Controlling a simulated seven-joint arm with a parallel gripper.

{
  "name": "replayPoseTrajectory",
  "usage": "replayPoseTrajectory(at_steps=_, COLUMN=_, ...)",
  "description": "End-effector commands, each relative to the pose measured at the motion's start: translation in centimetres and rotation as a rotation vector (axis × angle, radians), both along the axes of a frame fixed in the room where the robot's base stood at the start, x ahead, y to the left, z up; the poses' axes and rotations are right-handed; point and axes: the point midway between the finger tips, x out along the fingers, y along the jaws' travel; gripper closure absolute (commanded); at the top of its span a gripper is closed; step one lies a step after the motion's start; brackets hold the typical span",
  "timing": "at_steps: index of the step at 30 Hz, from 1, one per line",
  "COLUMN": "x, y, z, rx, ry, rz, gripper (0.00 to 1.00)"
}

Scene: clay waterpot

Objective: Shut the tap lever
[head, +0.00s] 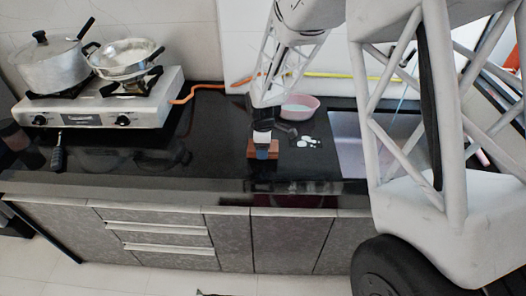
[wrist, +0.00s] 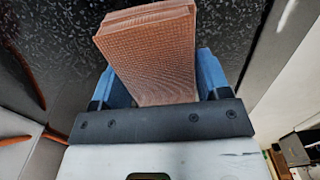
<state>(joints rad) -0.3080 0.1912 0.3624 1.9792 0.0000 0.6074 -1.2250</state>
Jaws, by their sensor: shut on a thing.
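My gripper (wrist: 152,82) has two blue fingers in the wrist view, one on each side of a reddish-brown textured block (wrist: 150,55), and is shut on it. In the head view, my gripper (head: 262,148) points down at the dark counter. The same block (head: 251,150) shows on both sides of its fingers, close to the front of the counter. I cannot tell whether the block touches the counter. I can make out no tap, lever or clay waterpot in either view.
A pink bowl (head: 300,107) stands behind my gripper, with small white pieces (head: 307,142) to its right. A sink (head: 365,150) lies further right. A gas stove (head: 100,103) with a pot and pan stands left. The counter between stove and gripper is mostly clear.

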Motion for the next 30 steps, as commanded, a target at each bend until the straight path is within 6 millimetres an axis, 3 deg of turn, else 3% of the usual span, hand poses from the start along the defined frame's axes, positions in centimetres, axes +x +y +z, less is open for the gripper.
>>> replayPoseTrajectory(at_steps=6, x=-0.1, y=0.0, z=-2.2, rx=-0.001, ry=0.002, rz=0.000, gripper=0.49)
replayPoseTrajectory(at_steps=22, x=-0.1, y=0.0, z=-2.7, rx=0.000, ry=0.001, rz=0.000, gripper=0.49)
replayPoseTrajectory(at_steps=23, x=-0.1, y=0.0, z=-2.7, rx=0.000, ry=0.001, rz=0.000, gripper=0.26)
replayPoseTrajectory(at_steps=24, x=-0.1, y=0.0, z=-2.7, rx=0.000, ry=0.001, rz=0.000, gripper=0.20)
replayPoseTrajectory(at_steps=27, x=-0.1, y=0.0, z=-2.7, rx=0.000, ry=0.001, rz=0.000, gripper=0.05)
replayPoseTrajectory(at_steps=30, x=-0.1, y=0.0, z=-2.7, rx=0.000, ry=0.001, rz=0.000, gripper=0.05)
